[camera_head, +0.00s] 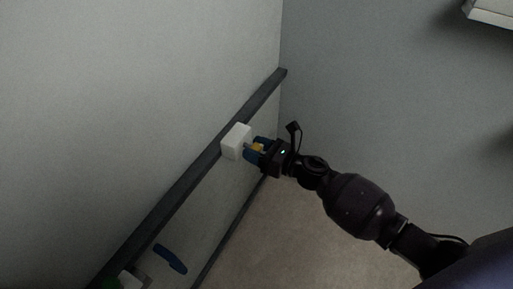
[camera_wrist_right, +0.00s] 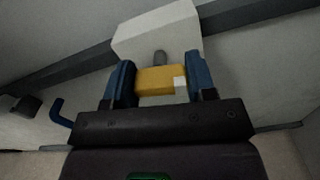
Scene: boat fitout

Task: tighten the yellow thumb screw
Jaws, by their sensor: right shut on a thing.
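The yellow thumb screw (camera_wrist_right: 155,80) sits between the blue fingers of my right gripper (camera_wrist_right: 150,83), which is shut on it. A white patch shows on the right side of its yellow head. A short grey shaft (camera_wrist_right: 160,57) runs from it to a white block (camera_wrist_right: 158,31). In the head view the white block (camera_head: 236,141) is on the dark rail along the wall. There the thumb screw (camera_head: 258,147) shows only as a small yellow patch between the fingers of my right gripper (camera_head: 256,148). My left gripper is not in view.
The dark rail (camera_head: 186,185) runs slantwise along the pale wall. A pale ledge (camera_head: 490,12) is at the upper right. Open floor (camera_head: 290,230) lies below my right arm.

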